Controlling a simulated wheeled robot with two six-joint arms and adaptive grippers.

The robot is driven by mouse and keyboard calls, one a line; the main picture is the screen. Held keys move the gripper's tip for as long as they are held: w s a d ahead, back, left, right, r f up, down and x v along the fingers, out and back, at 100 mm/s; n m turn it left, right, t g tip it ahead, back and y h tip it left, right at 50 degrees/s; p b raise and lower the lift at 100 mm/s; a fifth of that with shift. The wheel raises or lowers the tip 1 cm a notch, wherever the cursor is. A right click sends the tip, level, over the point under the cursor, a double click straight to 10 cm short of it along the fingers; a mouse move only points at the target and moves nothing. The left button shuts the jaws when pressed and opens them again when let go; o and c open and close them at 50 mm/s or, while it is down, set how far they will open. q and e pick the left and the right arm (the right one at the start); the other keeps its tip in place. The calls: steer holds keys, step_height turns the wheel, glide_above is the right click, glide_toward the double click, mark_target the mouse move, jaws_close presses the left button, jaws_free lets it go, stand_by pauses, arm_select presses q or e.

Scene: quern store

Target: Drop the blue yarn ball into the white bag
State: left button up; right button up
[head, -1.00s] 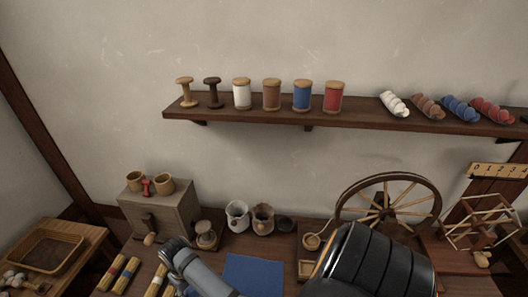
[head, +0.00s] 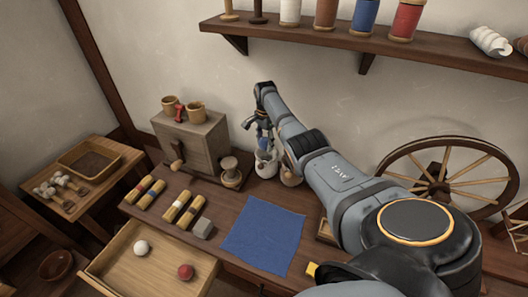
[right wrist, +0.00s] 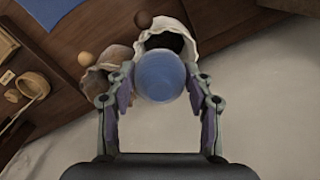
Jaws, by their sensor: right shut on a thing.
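My right gripper (head: 262,137) is at the back of the bench, above the white bag (head: 265,166). In the right wrist view its fingers are shut on the blue yarn ball (right wrist: 160,77), one on each side. The white bag (right wrist: 168,28) lies beyond the ball there, its dark mouth open and partly hidden by the ball. In the head view the ball is small and mostly hidden among the fingers. My left gripper is not in view.
A brownish bag (right wrist: 97,82) stands right beside the white one. A blue cloth (head: 263,235) lies in front. An open drawer (head: 120,262) holds a white and a red ball.

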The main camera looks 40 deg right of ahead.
arm_select(q)
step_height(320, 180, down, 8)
steer(key=b, duration=0.7)
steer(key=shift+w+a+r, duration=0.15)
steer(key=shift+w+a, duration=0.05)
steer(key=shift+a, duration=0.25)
arm_select(e)
steer(key=d+f+m, duration=0.1)
steer(key=d+f, duration=0.1)
steer(key=f, duration=0.1)
steer(key=d+f+m, duration=0.1)
steer(key=shift+s+f+m, duration=0.2)
steer(key=shift+f+m, duration=0.1)
steer(key=shift+f, duration=0.05)
steer(key=o, duration=1.2)
steer(key=shift+o, duration=0.2)
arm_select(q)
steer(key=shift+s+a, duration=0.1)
arm_select(e)
steer(key=shift+r, duration=0.15)
step_height(320, 180, up, 12)
steer(key=shift+f, duration=0.1)
